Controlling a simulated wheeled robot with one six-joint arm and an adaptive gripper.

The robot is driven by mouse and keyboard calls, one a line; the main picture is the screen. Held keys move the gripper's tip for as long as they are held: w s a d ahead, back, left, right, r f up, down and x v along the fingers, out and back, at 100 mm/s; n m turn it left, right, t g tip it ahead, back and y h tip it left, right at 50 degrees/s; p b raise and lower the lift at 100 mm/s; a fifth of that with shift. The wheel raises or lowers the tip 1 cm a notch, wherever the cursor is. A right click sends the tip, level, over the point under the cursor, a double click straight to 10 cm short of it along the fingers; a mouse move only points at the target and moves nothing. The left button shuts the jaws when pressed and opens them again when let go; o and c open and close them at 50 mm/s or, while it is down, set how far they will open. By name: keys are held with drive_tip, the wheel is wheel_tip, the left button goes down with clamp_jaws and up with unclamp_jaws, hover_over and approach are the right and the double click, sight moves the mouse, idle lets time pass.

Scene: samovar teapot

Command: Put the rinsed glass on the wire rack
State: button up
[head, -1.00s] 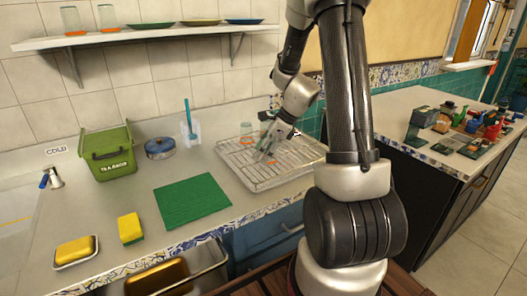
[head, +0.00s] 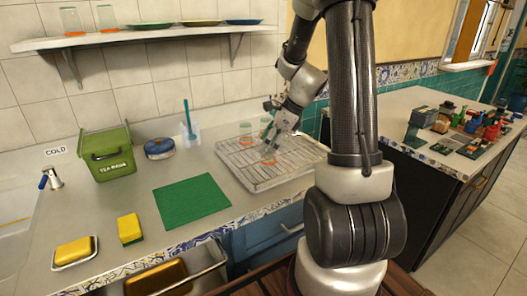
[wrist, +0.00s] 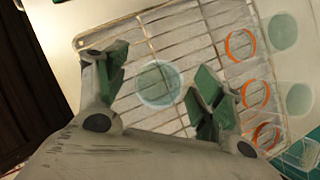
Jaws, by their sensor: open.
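My gripper (head: 273,120) is open above the wire rack (head: 234,171). In the wrist view, the pale round base of a glass (wrist: 158,85) shows between the open fingers of my gripper (wrist: 163,80). The fingers are apart from it. More upturned glasses with orange rims (wrist: 256,93) stand in a line at the right of that view. One of them (head: 245,132) shows at the rack's back in the head view; others are partly hidden by my gripper.
A green mat (head: 192,201), a yellow-green sponge (head: 130,229), a green tea-rinse bin (head: 107,154) and a blue round tin (head: 159,148) are on the counter left of the rack. A wall shelf (head: 150,38) holds glasses and plates. A side counter (head: 400,104) is at right.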

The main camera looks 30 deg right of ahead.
drive_tip(key=v, duration=0.8)
drive_tip(key=s+a+r+n+h, duration=0.1)
drive_tip(key=s+a+r+n, duration=0.1)
drive_tip(key=s+n, duration=0.5)
drive_tip(key=s+a+r+n+h, duration=0.2)
drive_tip(key=s+a+r+n, duration=0.1)
drive_tip(key=s+n, duration=0.4)
drive_tip(key=s+a+r+n+h, duration=0.2)
drive_tip(key=s+r+n, duration=0.2)
drive_tip(key=s+n, duration=0.3)
drive_tip(key=shift+a+r+n+t, duration=0.3)
drive_tip(key=shift+n+t, duration=0.1)
drive_tip(key=shift+n, duration=1.7)
drive_tip(key=shift+s, duration=0.1)
